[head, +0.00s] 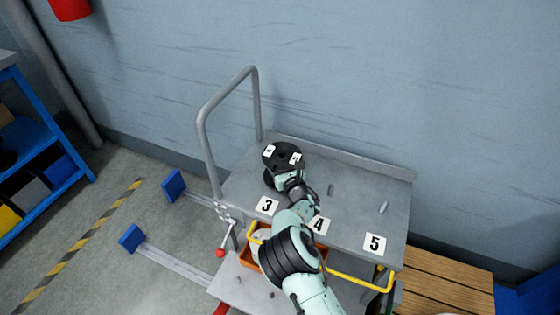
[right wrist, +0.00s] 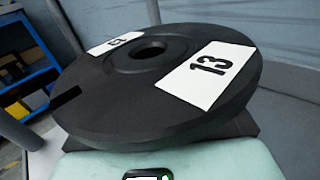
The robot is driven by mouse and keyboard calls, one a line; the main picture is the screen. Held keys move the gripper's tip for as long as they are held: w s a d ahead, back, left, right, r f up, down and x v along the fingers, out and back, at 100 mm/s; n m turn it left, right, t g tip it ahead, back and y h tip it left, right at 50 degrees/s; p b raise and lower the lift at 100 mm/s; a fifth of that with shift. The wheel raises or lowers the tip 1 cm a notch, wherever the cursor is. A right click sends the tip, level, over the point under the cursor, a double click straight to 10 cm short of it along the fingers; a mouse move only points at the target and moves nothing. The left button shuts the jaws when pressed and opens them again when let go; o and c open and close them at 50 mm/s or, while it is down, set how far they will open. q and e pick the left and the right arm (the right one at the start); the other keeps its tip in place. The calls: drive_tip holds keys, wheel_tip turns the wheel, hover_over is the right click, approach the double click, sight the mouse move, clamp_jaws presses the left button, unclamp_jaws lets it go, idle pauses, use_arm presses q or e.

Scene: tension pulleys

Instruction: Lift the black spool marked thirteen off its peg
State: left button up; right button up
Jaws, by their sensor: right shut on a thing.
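The black spool marked 13 (head: 283,153) is at the shelf position labelled 3 on the grey cart top (head: 345,212). It fills much of the right wrist view (right wrist: 110,95), with white 13 labels on its upper face and a dark centre hole; no peg top shows in that hole. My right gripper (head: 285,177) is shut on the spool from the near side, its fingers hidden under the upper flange. The peg under the spool is hidden, and I cannot tell whether the spool still sits around it. My left gripper is out of view.
Bare pegs stand behind label 4 (head: 331,190) and label 5 (head: 383,207). A grey tube handle (head: 204,150) rises at the cart's left. An orange bin (head: 249,256) is below the top. A blue shelf (head: 45,180) stands far left.

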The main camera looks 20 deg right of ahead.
sight(280, 151)
drive_tip(key=shift+r+p, duration=0.55)
drive_tip(key=shift+r, duration=0.65)
idle(0.7)
drive_tip(key=shift+r+p, duration=0.95)
drive_tip(key=shift+r, duration=0.8)
drive_tip(key=shift+r, duration=0.1)
drive_tip(key=shift+r+p, duration=0.8)
drive_tip(key=shift+r, duration=0.85)
drive_tip(key=shift+r+p, duration=0.75)
drive_tip(key=shift+r, duration=0.75)
